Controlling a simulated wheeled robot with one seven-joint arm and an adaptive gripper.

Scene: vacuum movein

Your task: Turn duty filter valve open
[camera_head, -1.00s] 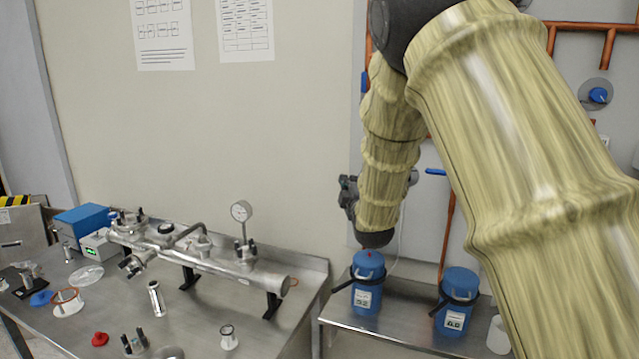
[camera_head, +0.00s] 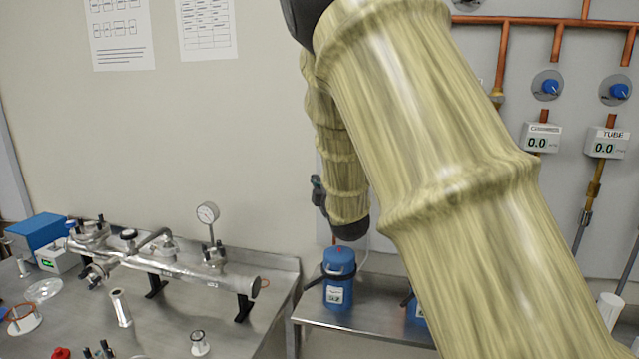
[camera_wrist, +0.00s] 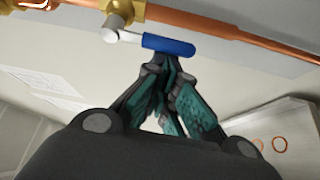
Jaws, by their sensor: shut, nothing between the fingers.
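A valve with a blue lever handle (camera_wrist: 168,45) shows at the top of the wrist view. Its lever lies across the picture, roughly along the copper pipe, on a brass valve body (camera_wrist: 124,10). No label is readable, so I cannot tell whether it is the duty filter valve. My gripper (camera_wrist: 168,66) is shut and empty. Its fingertips are just below the blue lever in the picture, very close to it; I cannot tell whether they touch. In the head view my own arm hides this lever and the fingers.
A copper pipe (camera_wrist: 225,30) runs along the wall panel. Round blue knobs (camera_head: 550,87) and a tube gauge (camera_head: 607,144) are at the right. A blue canister (camera_head: 338,280) stands on the low steel bench. A workbench with a metal pipe assembly (camera_head: 190,274) stands at the left.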

